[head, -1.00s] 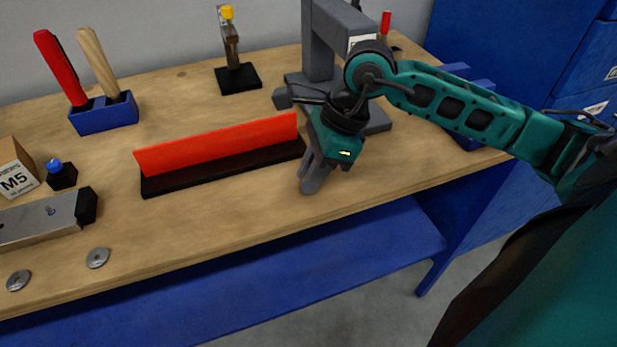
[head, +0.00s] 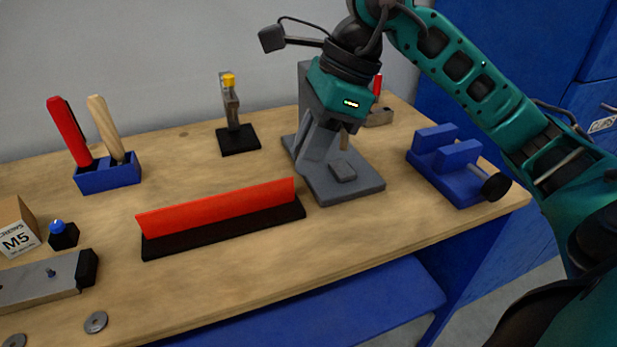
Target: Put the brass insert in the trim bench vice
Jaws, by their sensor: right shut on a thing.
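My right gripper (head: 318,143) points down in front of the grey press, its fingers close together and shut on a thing. The held thing is hidden between the fingers, so I cannot tell by sight whether it is the brass insert. I make out no brass insert elsewhere. The blue bench vice (head: 462,187) stands at the right end of the bench, with two upright jaws, a gap between them and a black knob at the front right. The gripper is left of the vice and apart from it. My left gripper is not in view.
The grey press (head: 352,191) stands behind the gripper. A red upright strip (head: 218,206) on a black base lies left of it. A clamp (head: 236,138) on a black base stands behind. The bench's front middle is clear.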

